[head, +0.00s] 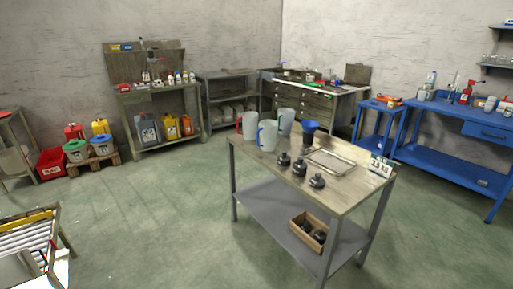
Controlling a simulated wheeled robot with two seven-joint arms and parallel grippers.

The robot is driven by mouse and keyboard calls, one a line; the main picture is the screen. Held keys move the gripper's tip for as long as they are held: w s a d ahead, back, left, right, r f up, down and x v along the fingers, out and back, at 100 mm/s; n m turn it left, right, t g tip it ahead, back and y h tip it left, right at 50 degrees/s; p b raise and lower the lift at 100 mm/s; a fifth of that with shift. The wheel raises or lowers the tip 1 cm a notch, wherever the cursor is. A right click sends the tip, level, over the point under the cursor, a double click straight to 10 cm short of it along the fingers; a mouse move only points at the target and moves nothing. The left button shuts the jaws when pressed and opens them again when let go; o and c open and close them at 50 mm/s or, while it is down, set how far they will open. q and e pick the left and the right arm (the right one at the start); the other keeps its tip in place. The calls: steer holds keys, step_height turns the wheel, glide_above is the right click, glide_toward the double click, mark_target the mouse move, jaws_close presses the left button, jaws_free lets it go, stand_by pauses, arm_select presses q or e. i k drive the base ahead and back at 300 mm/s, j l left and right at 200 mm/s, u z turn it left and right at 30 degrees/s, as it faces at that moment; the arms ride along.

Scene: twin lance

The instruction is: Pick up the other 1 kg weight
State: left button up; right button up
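Three dark weights stand on the worktable (352,190) in the middle of the head view. One weight (284,159) is at the left, one (300,168) is in the middle, and one (317,181) is nearest the front edge. Their markings are too small to read, so I cannot tell which are 1 kg. A shallow metal tray (345,171) lies behind them and looks empty. A small sign (380,168) at the right end seems to read 1.5 kg. Neither of my grippers is in view.
Translucent jugs (267,136) and a dark blue container (310,127) stand at the table's back left. A wooden box (322,227) with dark objects sits on the lower shelf. Blue benches (455,150) stand at right. Open floor (150,215) lies left of the table.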

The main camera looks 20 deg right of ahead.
mark_target(284, 159)
steer(key=i+z, duration=0.2)
steer(key=i, duration=0.25)
steer(key=i+j+z, duration=0.15)
steer(key=i, duration=0.3)
steer(key=i+j+z, duration=0.2)
steer(key=i, duration=0.25)
steer(key=i+j+z, duration=0.1)
steer(key=z, duration=0.3)
steer(key=i+j+z, duration=0.25)
steer(key=z, duration=0.2)
steer(key=i+j+z, duration=0.2)
steer(key=z, duration=0.2)
steer(key=i+j+z, duration=0.1)
steer(key=j+z, duration=0.3)
steer(key=i+j+z, duration=0.1)
steer(key=z, duration=0.3)
steer(key=j, duration=0.1)
